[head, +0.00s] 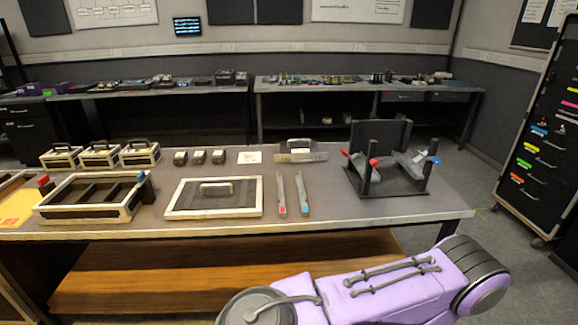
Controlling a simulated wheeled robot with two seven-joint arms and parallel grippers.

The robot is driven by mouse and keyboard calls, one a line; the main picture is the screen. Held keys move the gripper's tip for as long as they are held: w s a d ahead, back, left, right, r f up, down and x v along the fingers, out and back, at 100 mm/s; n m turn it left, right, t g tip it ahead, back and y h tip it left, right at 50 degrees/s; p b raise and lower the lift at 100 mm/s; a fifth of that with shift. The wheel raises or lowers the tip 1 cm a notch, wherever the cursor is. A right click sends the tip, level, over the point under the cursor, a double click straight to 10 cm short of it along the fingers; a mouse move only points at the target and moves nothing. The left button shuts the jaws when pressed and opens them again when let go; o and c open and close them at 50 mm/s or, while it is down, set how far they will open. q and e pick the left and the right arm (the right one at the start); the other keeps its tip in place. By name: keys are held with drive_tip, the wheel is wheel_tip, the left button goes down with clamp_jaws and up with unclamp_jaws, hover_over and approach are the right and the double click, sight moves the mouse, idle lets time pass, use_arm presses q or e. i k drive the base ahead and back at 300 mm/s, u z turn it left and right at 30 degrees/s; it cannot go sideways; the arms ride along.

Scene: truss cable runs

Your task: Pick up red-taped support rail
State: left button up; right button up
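The red-taped support rail (281,194) is a slim grey bar lying on the table, with a red mark at its near end. It points away from me, just right of the framed panel. A matching rail with a blue mark (302,194) lies close beside it on the right, with a small gap between them. Both rails lie uncovered and nothing touches them. Neither of my grippers is in view. A purple link of my own arm crosses the bottom of the head view, below the table's front edge.
A framed panel with a handle (214,207) lies left of the rails. A black stand with red and blue knobs (390,190) is to their right. An open divided frame (88,215) sits at left. A grey handled tool (300,156) lies behind. The table (330,215) is bare between rails and stand.

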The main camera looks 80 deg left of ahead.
sight(281, 192)
drive_tip(key=u, duration=0.45)
drive_tip(key=i, duration=0.75)
drive_tip(key=u, duration=0.8)
